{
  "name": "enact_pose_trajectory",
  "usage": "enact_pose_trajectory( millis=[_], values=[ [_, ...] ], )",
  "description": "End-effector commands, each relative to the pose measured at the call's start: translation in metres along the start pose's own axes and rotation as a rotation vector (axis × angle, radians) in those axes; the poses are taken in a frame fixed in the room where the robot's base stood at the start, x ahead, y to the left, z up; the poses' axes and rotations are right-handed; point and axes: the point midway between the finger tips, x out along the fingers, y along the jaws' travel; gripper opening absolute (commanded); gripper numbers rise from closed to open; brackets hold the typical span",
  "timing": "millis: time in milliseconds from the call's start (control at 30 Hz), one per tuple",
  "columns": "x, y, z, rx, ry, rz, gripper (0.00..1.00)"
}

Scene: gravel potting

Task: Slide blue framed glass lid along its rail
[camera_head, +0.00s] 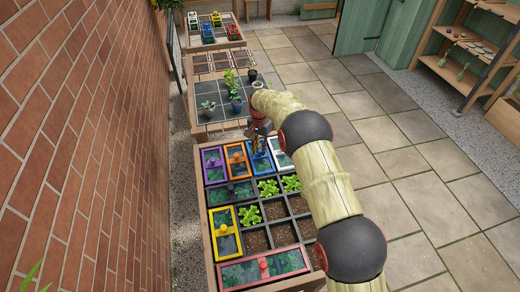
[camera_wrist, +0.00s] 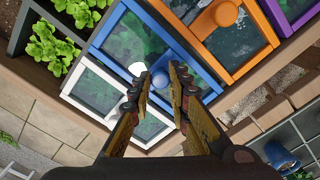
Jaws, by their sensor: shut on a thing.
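The blue framed glass lid (camera_head: 261,166) lies at the far end of the planter box, between the orange lid and the white lid. In the wrist view its blue frame (camera_wrist: 191,66) surrounds dark glass with green leaves beneath. My gripper (camera_head: 259,139) reaches down over the far part of the blue lid.
An orange lid (camera_head: 237,161) and a purple lid (camera_head: 214,165) lie to the left, a white lid (camera_head: 280,154) to the right. Nearer are a yellow lid (camera_head: 224,231), a red lid (camera_head: 264,267) and open cells with soil and lettuce. A brick wall (camera_head: 85,150) stands left.

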Motion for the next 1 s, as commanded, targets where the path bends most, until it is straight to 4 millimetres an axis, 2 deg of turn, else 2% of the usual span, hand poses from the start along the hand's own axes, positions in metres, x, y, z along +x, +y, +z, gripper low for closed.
enact_pose_trajectory(
  millis=[367, 700, 867, 1000],
  values=[
    [-0.003, -0.003, -0.003, 0.000, 0.009, -0.009, 0.37],
    [-0.005, -0.002, -0.002, 0.000, 0.007, -0.007, 0.37],
    [-0.023, -0.003, -0.003, 0.000, 0.009, -0.009, 0.37],
    [-0.051, -0.003, -0.003, 0.000, 0.009, -0.009, 0.37]
  ],
)
